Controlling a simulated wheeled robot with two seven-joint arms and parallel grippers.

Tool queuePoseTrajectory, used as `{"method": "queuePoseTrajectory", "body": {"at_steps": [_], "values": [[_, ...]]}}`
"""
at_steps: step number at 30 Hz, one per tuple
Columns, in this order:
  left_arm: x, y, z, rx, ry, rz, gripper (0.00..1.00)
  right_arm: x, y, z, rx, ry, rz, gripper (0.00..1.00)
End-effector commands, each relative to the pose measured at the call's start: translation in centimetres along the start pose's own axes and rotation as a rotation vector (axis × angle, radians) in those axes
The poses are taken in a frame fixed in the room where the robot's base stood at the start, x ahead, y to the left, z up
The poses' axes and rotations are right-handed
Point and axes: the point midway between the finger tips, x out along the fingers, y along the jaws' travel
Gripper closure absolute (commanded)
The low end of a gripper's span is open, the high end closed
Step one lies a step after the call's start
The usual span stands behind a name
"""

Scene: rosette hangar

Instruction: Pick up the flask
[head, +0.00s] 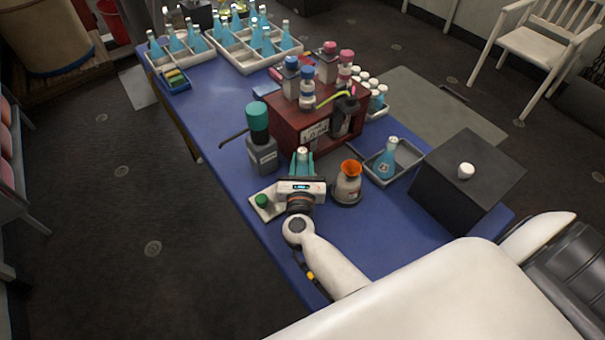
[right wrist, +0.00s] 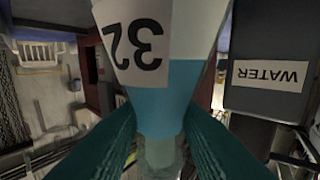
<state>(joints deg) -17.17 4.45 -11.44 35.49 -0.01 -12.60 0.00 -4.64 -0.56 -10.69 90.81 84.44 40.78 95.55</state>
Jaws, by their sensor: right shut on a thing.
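The flask (right wrist: 165,85) holds blue liquid and has a white label with "32" on it. It fills the middle of the right wrist view, between the two teal fingers of my right gripper (right wrist: 158,125). In the head view my right gripper (head: 301,168) is over the near part of the blue table, shut on the flask, whose pale top (head: 303,151) shows between the fingers. The rest of the flask is hidden behind the gripper there, so I cannot tell whether it touches the table. My left gripper is not in view.
A grey bottle with a teal cap (head: 258,125) stands left of the gripper and an orange-topped flask (head: 348,184) right of it. A red box (head: 292,124) is behind. A grey tray (head: 408,154) and dark box (head: 462,190) are further right.

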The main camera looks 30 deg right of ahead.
Motion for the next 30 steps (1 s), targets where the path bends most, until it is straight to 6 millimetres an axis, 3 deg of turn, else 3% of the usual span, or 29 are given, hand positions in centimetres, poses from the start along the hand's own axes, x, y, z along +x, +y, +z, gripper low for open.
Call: {"method": "queuePoseTrajectory", "body": {"at_steps": [8,14,20,30], "values": [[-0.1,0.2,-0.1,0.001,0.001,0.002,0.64,0.0,0.0,-0.1,0.000,0.001,0.000,1.00],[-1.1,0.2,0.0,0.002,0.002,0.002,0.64,0.0,0.0,-1.4,0.001,0.001,0.000,1.00],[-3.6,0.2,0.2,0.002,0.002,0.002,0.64,0.0,0.0,-4.3,0.002,0.002,0.001,1.00],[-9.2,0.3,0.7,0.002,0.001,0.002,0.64,0.0,0.0,-11.0,0.001,0.002,0.001,1.00]]}}
